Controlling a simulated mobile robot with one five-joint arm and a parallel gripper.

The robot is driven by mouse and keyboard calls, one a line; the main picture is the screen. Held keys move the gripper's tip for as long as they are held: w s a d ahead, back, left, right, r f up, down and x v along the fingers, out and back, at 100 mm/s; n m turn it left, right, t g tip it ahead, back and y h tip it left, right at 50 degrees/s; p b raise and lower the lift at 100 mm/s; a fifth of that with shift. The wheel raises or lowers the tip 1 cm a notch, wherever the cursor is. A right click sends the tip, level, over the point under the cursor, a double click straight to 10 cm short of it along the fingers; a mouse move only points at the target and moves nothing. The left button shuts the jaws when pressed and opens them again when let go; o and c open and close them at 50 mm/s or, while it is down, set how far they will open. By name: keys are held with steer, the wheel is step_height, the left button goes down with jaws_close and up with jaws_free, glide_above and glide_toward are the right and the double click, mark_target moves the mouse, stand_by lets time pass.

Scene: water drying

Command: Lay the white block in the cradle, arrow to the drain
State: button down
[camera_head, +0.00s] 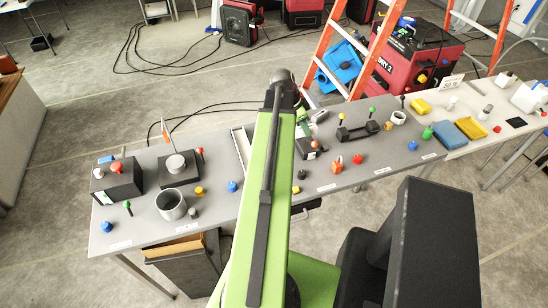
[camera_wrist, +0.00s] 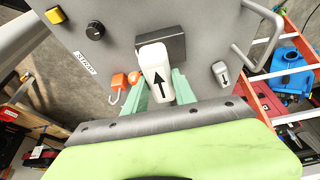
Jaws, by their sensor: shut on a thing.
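In the wrist view, the white block (camera_wrist: 158,78) is between the pale green fingers of my gripper (camera_wrist: 160,90). The gripper is shut on it. A black arrow on the block's face points toward the top of the picture. The block's upper end overlaps a dark grey rectangular piece (camera_wrist: 176,44); I cannot tell whether they touch, or whether this piece is the cradle. The drain cannot be made out for certain.
In the wrist view, a black knob (camera_wrist: 95,29), a yellow piece (camera_wrist: 55,15), an orange lock-like piece (camera_wrist: 118,81) and a small white piece with an arrow (camera_wrist: 220,72) surround the block. In the head view, a metal cup (camera_head: 171,207) and an orange ladder (camera_head: 333,45) show.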

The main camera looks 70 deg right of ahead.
steer(key=w+a+f+b, duration=0.1)
steer(key=w+f+b, duration=0.1)
steer(key=w, duration=0.1)
steer(key=w+a+f+b, duration=0.2)
steer(key=w, duration=0.1)
steer(key=w+a+f+b, duration=0.2)
steer(key=w+f, duration=0.1)
steer(key=shift+w+a, duration=0.4)
steer(key=shift+w, duration=0.1)
step_height(320, 180, down, 4)
steer(key=b, duration=0.5)
steer(key=shift+f, duration=0.2)
steer(key=shift+r+p, duration=0.25)
steer(key=shift+p, duration=0.05)
steer(key=shift+f, duration=0.2)
steer(key=c, duration=1)
jaws_free()
steer(key=shift+r, duration=0.1)
